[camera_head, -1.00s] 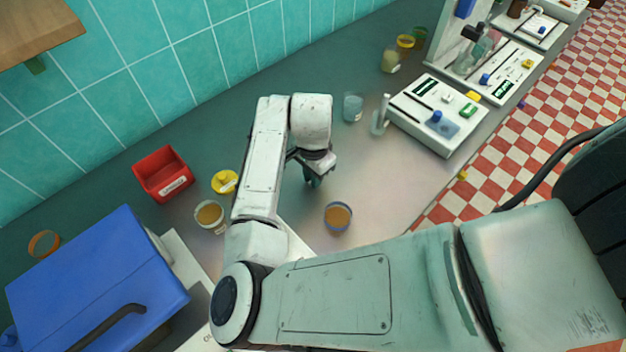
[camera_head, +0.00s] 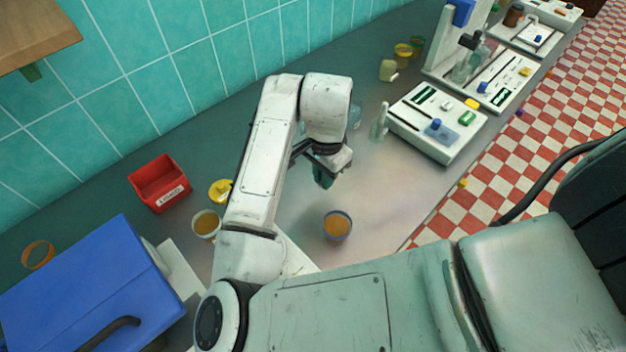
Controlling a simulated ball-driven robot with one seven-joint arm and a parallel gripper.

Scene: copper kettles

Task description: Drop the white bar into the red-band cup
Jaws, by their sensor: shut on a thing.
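My gripper (camera_head: 323,177) hangs above the bench, behind and slightly left of a blue-rimmed cup (camera_head: 337,226) with amber contents. Its dark jaws are small and partly covered by my wrist. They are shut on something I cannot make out. I cannot pick out the white bar in this view. No cup shows a clearly red band. A pale cup (camera_head: 206,224) with amber contents stands left of my forearm. A yellow-topped container (camera_head: 220,190) stands behind it, partly covered by my arm.
A red bin (camera_head: 160,184) and a blue box (camera_head: 88,285) stand at left. A clear beaker (camera_head: 355,118) is partly behind my wrist. A small bottle (camera_head: 380,122) and a white instrument (camera_head: 438,124) stand to the right. The bench between the blue-rimmed cup and the instrument is clear.

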